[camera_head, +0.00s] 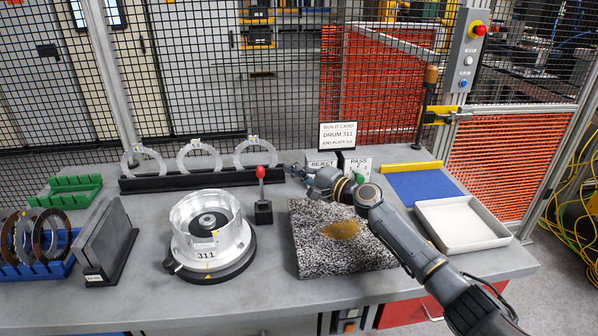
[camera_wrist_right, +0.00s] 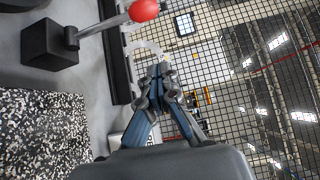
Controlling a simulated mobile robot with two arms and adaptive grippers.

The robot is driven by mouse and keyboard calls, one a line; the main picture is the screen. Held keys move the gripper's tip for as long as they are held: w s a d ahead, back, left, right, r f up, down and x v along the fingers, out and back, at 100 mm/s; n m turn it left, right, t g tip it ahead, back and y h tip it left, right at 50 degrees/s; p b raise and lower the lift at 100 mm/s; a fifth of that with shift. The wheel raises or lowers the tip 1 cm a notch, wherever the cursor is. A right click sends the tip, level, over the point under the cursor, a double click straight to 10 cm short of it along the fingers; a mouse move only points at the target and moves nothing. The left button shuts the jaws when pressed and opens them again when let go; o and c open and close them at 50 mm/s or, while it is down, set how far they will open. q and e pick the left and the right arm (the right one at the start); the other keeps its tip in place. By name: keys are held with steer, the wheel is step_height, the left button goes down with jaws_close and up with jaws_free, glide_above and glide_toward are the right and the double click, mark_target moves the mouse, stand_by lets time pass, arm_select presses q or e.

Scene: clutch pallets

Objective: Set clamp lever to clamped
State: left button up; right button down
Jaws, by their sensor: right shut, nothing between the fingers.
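The clamp lever (camera_head: 261,185) has a red ball knob on a thin rod. It stands about upright from a black block (camera_head: 263,213), to the right of the drum fixture. In the right wrist view the red knob (camera_wrist_right: 144,10) is at the top edge and the black block (camera_wrist_right: 48,45) at the upper left. My right gripper (camera_head: 297,172) is shut and empty, to the right of the knob and apart from it. Its closed fingertips (camera_wrist_right: 158,70) show in the right wrist view. My left gripper is not in view.
A speckled mat (camera_head: 318,257) lies under my right arm. A black rack (camera_head: 190,180) with several pale rings is behind. Reject and pass signs (camera_head: 357,167) stand beyond my gripper. A white tray (camera_head: 463,226) is at right.

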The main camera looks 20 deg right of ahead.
mark_target(263, 175)
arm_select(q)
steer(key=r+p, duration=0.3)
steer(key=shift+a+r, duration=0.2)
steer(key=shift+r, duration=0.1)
arm_select(e)
steer(key=a, duration=0.1)
steer(key=w+a, duration=0.1)
steer(key=a, duration=0.1)
steer(key=w+a, duration=0.1)
steer(key=a, duration=0.1)
steer(key=shift+a, duration=0.25)
steer(key=s+b, duration=0.1)
steer(key=b, duration=0.2)
steer(key=s+n+t+y+b, duration=0.1)
steer(key=b, duration=0.3)
steer(key=s+a+f+n+b, duration=0.1)
steer(key=b, duration=0.3)
steer(key=shift+s+t, duration=0.25)
steer(key=shift+t, duration=0.15)
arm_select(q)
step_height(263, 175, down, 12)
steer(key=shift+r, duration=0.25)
arm_select(e)
steer(key=shift+s+a+f, duration=0.1)
steer(key=shift+s+a, duration=0.1)
steer(key=shift+s, duration=0.65)
